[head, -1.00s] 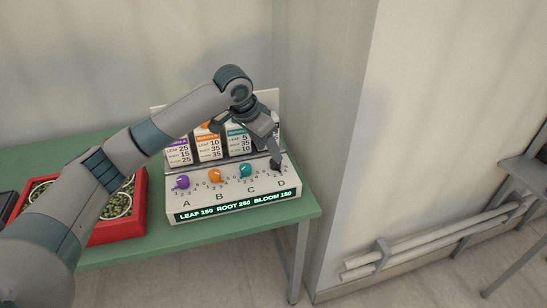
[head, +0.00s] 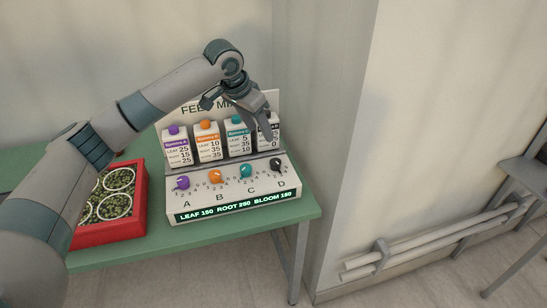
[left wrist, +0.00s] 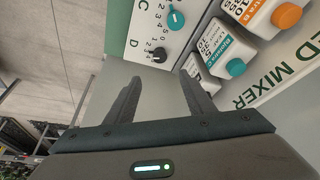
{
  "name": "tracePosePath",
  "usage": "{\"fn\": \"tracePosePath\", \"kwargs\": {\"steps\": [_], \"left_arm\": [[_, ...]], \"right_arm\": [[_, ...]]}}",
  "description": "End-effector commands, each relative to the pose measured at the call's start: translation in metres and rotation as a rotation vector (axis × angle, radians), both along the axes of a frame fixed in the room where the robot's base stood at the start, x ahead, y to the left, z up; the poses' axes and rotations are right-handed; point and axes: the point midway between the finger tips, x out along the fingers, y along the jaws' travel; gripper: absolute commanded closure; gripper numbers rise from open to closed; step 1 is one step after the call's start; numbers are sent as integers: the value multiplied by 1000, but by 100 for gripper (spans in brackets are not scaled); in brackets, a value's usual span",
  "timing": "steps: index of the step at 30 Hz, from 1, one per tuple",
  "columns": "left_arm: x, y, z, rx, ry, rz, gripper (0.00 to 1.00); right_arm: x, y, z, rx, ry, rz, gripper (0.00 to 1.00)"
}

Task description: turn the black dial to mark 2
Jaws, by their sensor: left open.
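The black dial (head: 276,164) is the rightmost dial on the feed mixer's panel (head: 240,196), above the letter D. It also shows in the left wrist view (left wrist: 159,55), beside a row of small numbers. I cannot tell which mark it points to. My left gripper (head: 238,118) is open and empty, above and behind the dial, in front of the bottles. In the left wrist view its two fingers (left wrist: 161,82) stand apart, and the dial lies beyond their tips, not touched. My right gripper is not in view.
Purple (head: 183,182), orange (head: 215,176) and teal (head: 246,170) dials stand left of the black one. Bottles with coloured caps, such as the orange-capped bottle (head: 208,146), stand behind them. A red tray (head: 146,205) is on the green table (head: 190,236) at left. A wall is close on the right.

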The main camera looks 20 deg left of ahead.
Motion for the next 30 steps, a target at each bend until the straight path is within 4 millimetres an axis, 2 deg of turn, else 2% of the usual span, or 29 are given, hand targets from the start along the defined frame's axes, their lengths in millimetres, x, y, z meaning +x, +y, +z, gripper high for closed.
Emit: {"fn": "tracePosePath", "kwargs": {"steps": [6,8,21,30], "left_arm": [[10,-5,-27,1,3,1,51],[13,-7,-37,1,3,0,51],[40,-22,-110,1,2,0,51],[52,-27,-142,0,0,0,51]], "right_arm": [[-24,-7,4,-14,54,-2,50],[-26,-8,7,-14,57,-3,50],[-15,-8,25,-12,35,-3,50],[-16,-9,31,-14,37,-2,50]]}}
